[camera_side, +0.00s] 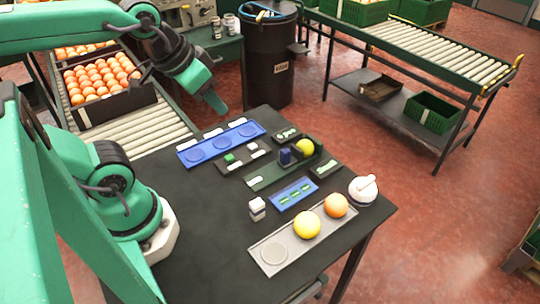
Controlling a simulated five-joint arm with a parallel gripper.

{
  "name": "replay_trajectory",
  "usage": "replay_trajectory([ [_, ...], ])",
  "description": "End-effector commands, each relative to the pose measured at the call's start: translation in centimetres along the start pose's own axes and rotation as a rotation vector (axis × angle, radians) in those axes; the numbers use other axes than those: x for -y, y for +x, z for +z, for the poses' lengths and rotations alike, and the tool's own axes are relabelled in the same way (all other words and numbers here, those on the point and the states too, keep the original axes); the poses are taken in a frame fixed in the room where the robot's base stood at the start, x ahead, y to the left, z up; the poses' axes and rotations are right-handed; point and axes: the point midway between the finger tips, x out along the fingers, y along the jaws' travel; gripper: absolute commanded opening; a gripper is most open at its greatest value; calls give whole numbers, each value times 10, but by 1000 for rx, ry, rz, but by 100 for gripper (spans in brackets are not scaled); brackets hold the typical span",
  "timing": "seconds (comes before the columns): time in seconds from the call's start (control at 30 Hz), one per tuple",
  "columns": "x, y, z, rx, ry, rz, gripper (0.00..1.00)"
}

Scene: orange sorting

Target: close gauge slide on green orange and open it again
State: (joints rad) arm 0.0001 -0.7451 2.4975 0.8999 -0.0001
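A yellow-green orange (305,146) sits at the far right end of the dark green gauge (262,181) on the black table. A small dark blue upright block (285,157), which looks like the gauge slide, stands on the gauge just left of the fruit. Whether the block touches the fruit is too small to tell. My gripper (212,97) hangs in the air at the upper middle of the view, above the table's back edge and well away from the gauge. Nothing shows held in it. Its finger gap cannot be made out from this side.
A grey tray (273,268) at the front holds a yellow fruit (307,225) and an orange one (335,205); its front-left recess is empty. A blue tray (187,159) with empty recesses lies behind. A white round object (363,190), blue pad (275,205) and white box (257,208) stand near.

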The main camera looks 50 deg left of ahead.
Motion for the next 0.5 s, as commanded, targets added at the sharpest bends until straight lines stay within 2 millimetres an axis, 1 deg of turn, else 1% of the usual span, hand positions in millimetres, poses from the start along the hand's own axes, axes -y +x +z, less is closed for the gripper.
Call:
replay_trajectory([
  [0.03, 0, 1, -1, 4, 0, 0, 39],
  [0.07, 0, 1, -2, 7, 0, 0, 42],
  [0.27, -1, 10, -13, 47, 0, 2, 42],
  [0.5, -4, 32, -35, 127, -1, 4, 42],
])
